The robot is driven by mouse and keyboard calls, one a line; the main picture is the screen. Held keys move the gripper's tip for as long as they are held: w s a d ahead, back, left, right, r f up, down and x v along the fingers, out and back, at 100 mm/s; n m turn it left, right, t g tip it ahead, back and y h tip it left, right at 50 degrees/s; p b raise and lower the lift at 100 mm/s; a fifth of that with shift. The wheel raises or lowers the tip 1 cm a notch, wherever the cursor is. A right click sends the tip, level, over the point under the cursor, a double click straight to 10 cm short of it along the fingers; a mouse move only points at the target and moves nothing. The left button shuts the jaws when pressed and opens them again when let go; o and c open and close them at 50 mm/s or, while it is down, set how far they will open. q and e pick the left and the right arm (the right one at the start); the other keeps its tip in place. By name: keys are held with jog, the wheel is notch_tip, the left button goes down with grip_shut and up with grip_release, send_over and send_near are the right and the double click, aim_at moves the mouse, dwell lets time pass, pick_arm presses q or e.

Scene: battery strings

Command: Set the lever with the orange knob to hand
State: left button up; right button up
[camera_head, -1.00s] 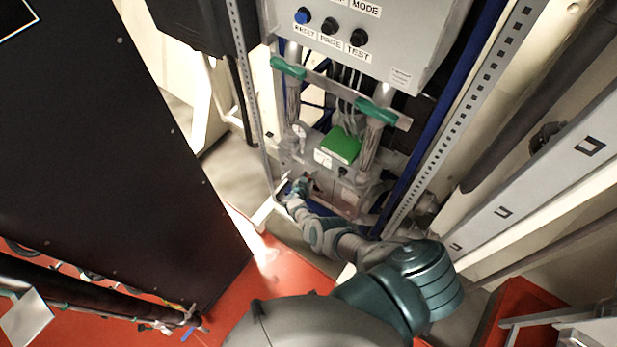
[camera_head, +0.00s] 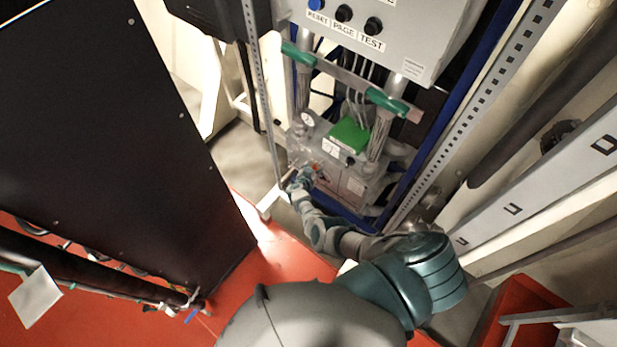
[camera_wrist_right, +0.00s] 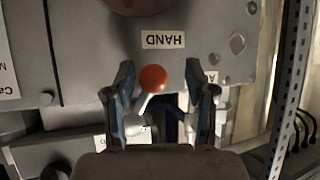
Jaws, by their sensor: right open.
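The lever's orange knob (camera_wrist_right: 152,78) sits on a pale stem in the right wrist view, at the front of a grey box. It lies between the two fingers of my right gripper (camera_wrist_right: 166,86), nearer the left finger. The fingers are spread apart and not closed on the knob. A HAND label (camera_wrist_right: 162,40) shows upside down above the knob. Another label (camera_wrist_right: 211,77), partly hidden by the right finger, shows an A. In the head view my right gripper (camera_head: 303,177) is small, at the lower left of the grey box. My left gripper is not in view.
A green-topped part (camera_head: 349,136) sits on the box. Green-handled pipes (camera_head: 387,102) and a grey control panel (camera_head: 385,38) stand above. A perforated upright (camera_wrist_right: 288,90) runs close on the right in the wrist view. A dark panel (camera_head: 110,140) fills the left of the head view.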

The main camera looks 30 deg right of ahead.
jog(key=v, duration=1.1)
jog(key=shift+d, duration=0.2)
jog(key=shift+s, duration=0.1)
